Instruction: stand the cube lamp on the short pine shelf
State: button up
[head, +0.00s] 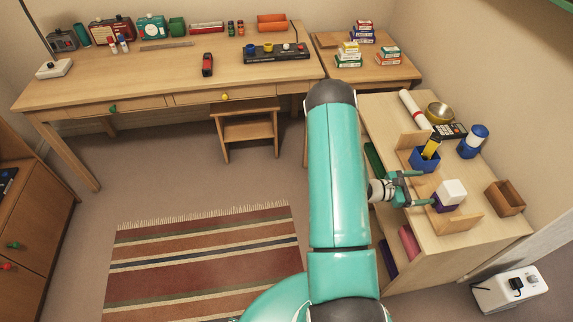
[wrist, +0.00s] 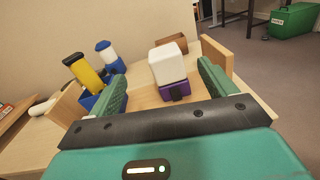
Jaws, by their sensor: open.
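The cube lamp (head: 452,191), a white cube on a small purple base, stands upright on top of the low pine unit (head: 495,222) at the right. It also shows in the wrist view (wrist: 168,64), ahead of my jaws and between their lines. My gripper (head: 421,189) is open and empty, just left of the lamp in the head view. Its two green fingers (wrist: 163,86) are spread wide in the wrist view, with the lamp apart from both. I cannot tell for certain which piece is the short pine shelf.
A blue cup with a yellow torch (head: 426,155) stands close beside the lamp. Upright pine end pieces (head: 460,223) flank them. A blue-and-white bottle (head: 472,141), a brown box (head: 505,198) and a brass bowl (head: 439,112) are nearby. A long desk (head: 110,82) stands behind.

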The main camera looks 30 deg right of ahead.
jog(key=w+a+r+m+t+y, duration=0.1)
jog(key=w+a+r+m+y, duration=0.35)
jog(key=a+r, duration=0.55)
jog(key=w+a+r+m+t+y, duration=0.25)
jog(key=w+a+r+m, duration=0.35)
jog(key=a+r, duration=0.4)
jog(key=a+r+t+y, duration=0.3)
jog(key=a+r, duration=0.1)
jog(key=a, duration=0.6)
jog(key=s+a+r+t+y, duration=0.1)
jog(key=a+r+t+y, duration=0.2)
jog(key=a, duration=0.7)
jog(key=s+a+r+m+t+y, duration=0.1)
jog(key=a+r+t+y, duration=0.1)
jog(key=a+r+t, duration=0.2)
jog(key=a+r, duration=0.3)
jog(key=a, duration=0.4)
jog(key=shift+r+y, duration=0.25)
jog(key=shift+y, duration=0.15)
jog(key=shift+s+a, duration=0.1)
